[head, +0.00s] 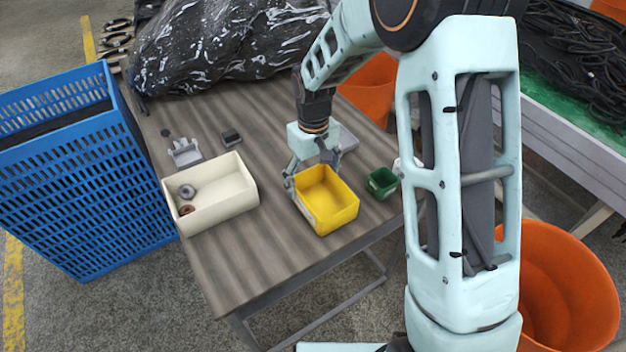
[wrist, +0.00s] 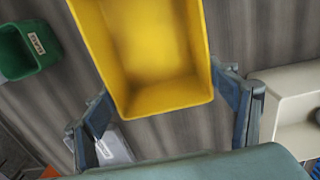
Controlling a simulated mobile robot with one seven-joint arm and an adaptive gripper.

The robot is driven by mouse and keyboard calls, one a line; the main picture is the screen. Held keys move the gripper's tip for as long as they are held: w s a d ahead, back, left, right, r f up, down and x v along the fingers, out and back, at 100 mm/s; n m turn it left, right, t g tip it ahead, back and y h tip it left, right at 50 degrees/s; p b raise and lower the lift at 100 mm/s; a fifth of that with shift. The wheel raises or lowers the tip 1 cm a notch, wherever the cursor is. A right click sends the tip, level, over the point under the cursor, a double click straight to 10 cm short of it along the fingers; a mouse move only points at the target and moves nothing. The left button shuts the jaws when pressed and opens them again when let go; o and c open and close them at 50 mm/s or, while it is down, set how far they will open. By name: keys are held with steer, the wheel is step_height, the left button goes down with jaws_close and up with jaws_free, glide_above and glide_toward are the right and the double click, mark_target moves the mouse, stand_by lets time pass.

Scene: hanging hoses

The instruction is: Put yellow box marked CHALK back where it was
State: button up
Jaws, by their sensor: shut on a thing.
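The yellow box (head: 327,199) is an open-topped bin over the front right part of the table; it also fills the upper middle of the wrist view (wrist: 150,50). I cannot read a CHALK mark on it in either view. My gripper (head: 310,166) is shut on the yellow box from its rear side, with one finger at each side of it in the wrist view (wrist: 165,98). The box looks empty and roughly upright. I cannot tell whether it touches the table or hangs slightly above.
On the wooden table (head: 245,272), a cream bin (head: 225,207) holding small round parts stands left, and a small green labelled bin (head: 382,183) right. A grey object (head: 348,138) lies behind my gripper. A blue crate (head: 90,165) and black plastic (head: 225,45) border the table.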

steer(key=shift+f, duration=0.2)
steer(key=o, duration=1.2)
step_height(320, 180, up, 12)
steer(key=shift+r+p, duration=0.2)
steer(key=shift+p, duration=0.45)
